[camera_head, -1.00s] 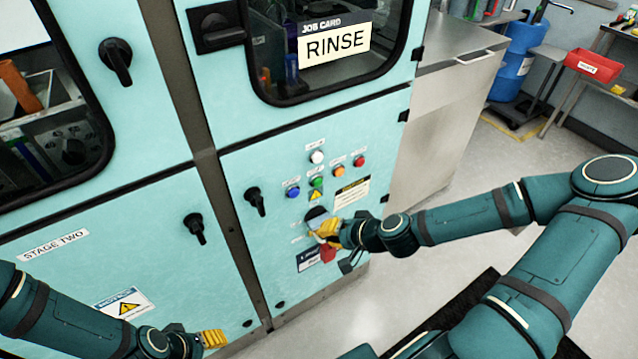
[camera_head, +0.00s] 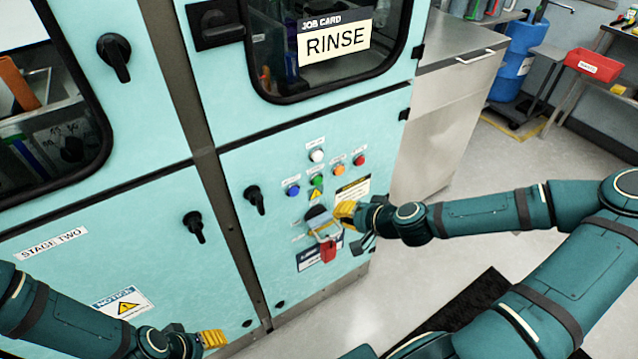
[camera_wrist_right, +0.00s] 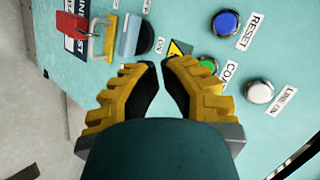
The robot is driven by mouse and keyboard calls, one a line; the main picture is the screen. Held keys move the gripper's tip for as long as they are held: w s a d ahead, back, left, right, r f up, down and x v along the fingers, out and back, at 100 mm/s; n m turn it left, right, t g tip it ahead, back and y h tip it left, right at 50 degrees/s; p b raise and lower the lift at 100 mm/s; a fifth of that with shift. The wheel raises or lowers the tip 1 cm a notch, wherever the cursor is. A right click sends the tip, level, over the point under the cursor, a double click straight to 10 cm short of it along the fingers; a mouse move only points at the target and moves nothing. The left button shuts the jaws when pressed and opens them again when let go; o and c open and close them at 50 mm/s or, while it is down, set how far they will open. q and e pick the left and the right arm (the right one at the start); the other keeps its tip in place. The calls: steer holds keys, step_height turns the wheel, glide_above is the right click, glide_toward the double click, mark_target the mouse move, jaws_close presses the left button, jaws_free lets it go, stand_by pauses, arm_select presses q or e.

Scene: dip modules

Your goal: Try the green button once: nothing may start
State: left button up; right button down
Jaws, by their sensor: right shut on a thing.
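The green button (camera_head: 317,181) is on the teal panel, below a white button and between a blue and an orange one. In the right wrist view the green button (camera_wrist_right: 207,63) is partly hidden behind a fingertip. My right gripper (camera_head: 346,210) is below and right of it, near the panel. Its fingertips (camera_wrist_right: 162,62) are drawn close together; I cannot make out what is between them. A red padlock (camera_head: 327,251) hangs on a hasp at the covered switch (camera_head: 316,215), apart from this gripper. My left gripper (camera_head: 213,339) is low by the left cabinet; its opening is unclear.
Close by are the blue button (camera_head: 293,190), orange button (camera_head: 338,171), red button (camera_head: 359,160) and white button (camera_head: 317,156). A black handle (camera_head: 254,200) sticks out on the left. Open floor (camera_head: 440,262) lies right of the cabinet.

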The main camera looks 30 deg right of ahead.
mark_target(317, 180)
steer(key=w+b, duration=0.1)
steer(key=w, duration=0.6)
steer(key=shift+w+a+b, duration=0.15)
steer(key=shift+a+b, duration=0.15)
steer(key=shift+b, duration=0.05)
steer(key=shift+w, duration=0.15)
stand_by(1.1)
steer(key=shift+w, duration=0.3)
steer(key=shift+w, duration=0.4)
stand_by(0.8)
steer(key=shift+s, duration=0.15)
steer(key=shift+s+p, duration=0.3)
steer(key=shift+s, duration=0.4)
